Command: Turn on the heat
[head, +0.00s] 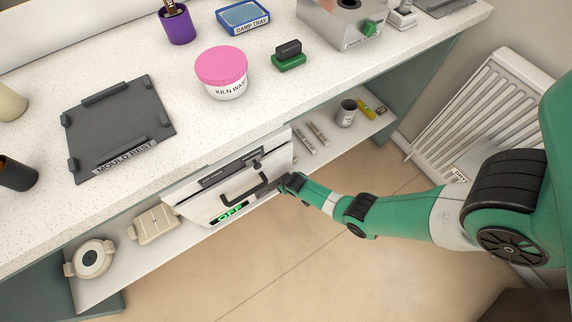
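The kiln's white front (205,205) sits under the bench, tilted in view. It carries a black handle (245,192), a small dark knob (257,164) near its top right and a display (230,214) with green letters reading OFF. The right gripper (277,186) is at the right part of this front, just right of the handle. Its fingertips are small and dark here, so I cannot tell whether they touch the front or whether they are open or shut. The left gripper is not in view.
On the benchtop are a mould rest (118,120), a pink-lidded kiln wash tub (222,80), a green-and-black block (288,60) and a damp tray (243,17). The lower shelf (115,280) holds small items. A white radiator (480,110) stands at right.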

